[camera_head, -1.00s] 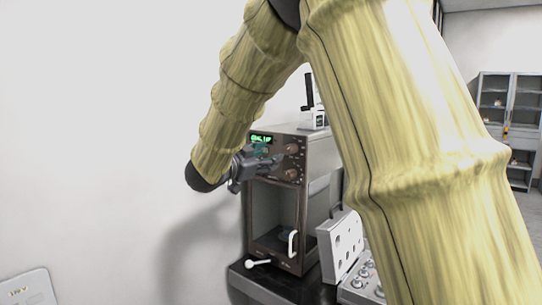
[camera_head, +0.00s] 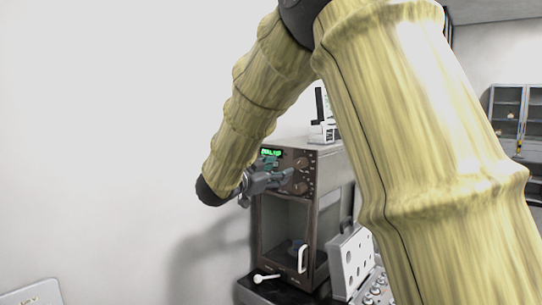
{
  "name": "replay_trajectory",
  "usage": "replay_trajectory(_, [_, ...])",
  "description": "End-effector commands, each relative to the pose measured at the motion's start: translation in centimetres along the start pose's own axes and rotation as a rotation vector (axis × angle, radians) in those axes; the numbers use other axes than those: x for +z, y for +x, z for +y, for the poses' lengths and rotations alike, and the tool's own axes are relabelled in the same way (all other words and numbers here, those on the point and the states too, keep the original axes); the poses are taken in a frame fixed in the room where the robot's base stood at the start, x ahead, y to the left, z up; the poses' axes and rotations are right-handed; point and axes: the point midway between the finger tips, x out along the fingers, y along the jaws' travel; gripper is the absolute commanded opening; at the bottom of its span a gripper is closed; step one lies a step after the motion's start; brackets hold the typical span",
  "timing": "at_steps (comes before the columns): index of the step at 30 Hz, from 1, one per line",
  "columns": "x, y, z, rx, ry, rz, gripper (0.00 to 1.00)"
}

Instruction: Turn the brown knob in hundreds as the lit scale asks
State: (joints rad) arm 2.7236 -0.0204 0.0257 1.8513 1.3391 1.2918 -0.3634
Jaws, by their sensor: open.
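The scale (camera_head: 327,209) is a tall brown-grey cabinet with a glazed chamber and a white handle low on its front. A green lit display (camera_head: 271,152) shows near its top left; its text is too small to read surely. Two brown knobs sit one above the other on the upper front, the upper knob (camera_head: 300,162) and the lower knob (camera_head: 299,187). My gripper (camera_head: 285,178) is open at the panel, just left of the knobs. I cannot tell whether it touches either one. My arm hides part of the right side.
The scale stands on a dark table (camera_head: 262,291). A white lever (camera_head: 266,278) sticks out at its lower left front. A grey case (camera_head: 350,262) and a tray of weights (camera_head: 376,288) stand to the right. A shelf cabinet (camera_head: 508,118) is far right. White wall fills the left.

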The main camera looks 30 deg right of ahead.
Motion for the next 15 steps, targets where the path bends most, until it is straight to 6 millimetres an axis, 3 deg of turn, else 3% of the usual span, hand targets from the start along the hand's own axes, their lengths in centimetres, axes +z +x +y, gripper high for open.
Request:
replay_trajectory(11, [0.10, 0.07, 0.07, 0.000, -0.008, 0.005, 0.51])
replay_trajectory(15, [0.93, 0.67, 0.61, -0.010, -0.094, 0.068, 0.51])
